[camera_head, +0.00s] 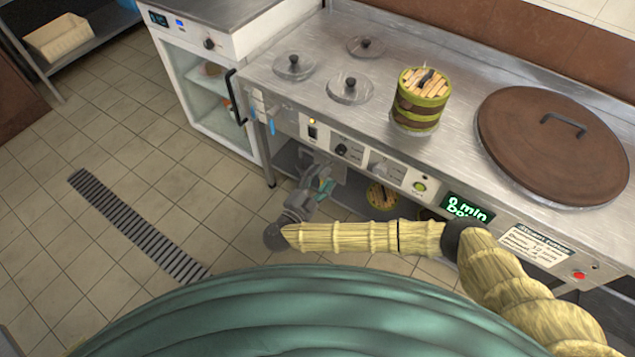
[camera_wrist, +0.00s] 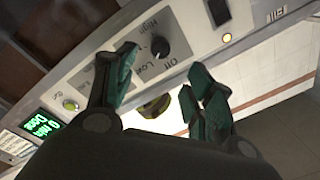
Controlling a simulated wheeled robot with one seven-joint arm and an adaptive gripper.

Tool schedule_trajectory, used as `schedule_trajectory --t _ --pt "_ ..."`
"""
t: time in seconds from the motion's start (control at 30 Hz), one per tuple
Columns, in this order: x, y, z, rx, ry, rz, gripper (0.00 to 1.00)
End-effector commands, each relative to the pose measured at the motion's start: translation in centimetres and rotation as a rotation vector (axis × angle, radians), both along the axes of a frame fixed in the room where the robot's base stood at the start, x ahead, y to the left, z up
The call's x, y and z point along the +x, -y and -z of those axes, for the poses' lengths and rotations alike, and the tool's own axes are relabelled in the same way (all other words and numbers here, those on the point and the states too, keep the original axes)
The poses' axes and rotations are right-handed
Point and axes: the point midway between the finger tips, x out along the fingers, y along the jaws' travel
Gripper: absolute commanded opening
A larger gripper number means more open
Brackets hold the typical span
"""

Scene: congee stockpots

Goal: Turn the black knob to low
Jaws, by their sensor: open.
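The black knob (camera_head: 341,150) is on the stove's front panel, right of a dark switch. In the wrist view, the black knob (camera_wrist: 160,47) shows with High, Off and Low printed around it. I cannot tell for sure which word its pointer faces. My gripper (camera_wrist: 163,66) is open, with teal fingertips apart on either side of the knob's lower area in the picture. No grip on the knob shows. In the head view, my gripper (camera_head: 324,180) is low in front of the panel, below the knob.
A pale knob (camera_head: 378,167) and a green button (camera_head: 419,187) are right on the same panel. A green display (camera_head: 467,208) is farther right. A banded wooden bucket (camera_head: 420,100) and a large brown lid (camera_head: 553,145) are on the counter. Floor at left is clear.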

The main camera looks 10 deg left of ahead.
Motion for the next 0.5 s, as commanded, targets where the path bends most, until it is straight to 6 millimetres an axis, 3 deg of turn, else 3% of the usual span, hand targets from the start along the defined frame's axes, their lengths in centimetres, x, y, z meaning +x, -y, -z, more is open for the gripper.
schedule_trajectory --t 0.2,0.5 --pt "-1.2 -0.6 0.1 0.0 0.0 0.001 0.54" --pt "-1.5 -0.7 0.0 -0.001 0.001 0.001 0.54"
